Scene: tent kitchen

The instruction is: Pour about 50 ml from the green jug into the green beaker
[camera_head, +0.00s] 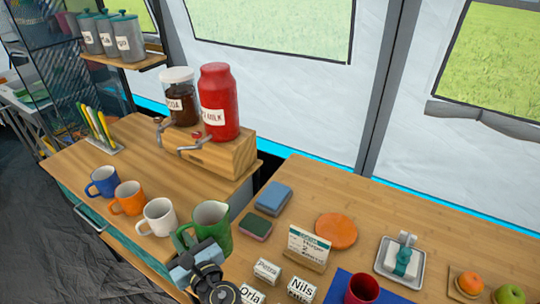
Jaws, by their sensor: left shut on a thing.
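The green jug (212,222) stands upright near the front edge of the left wooden counter, its open top facing up and its handle on the left. My left gripper (193,250) is shut on the jug's handle, coming from below in the picture. I cannot tell whether the jug's base touches the counter, as the gripper and wrist cover part of it. I see no green beaker in this view. My right gripper is not in view.
White (157,217), orange (128,198) and blue (103,182) mugs stand left of the jug. Behind is a wooden stand (228,155) with two dispensers. On the right counter are sponges (273,198), name blocks (302,289), a card (307,248) and a red cup (361,289).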

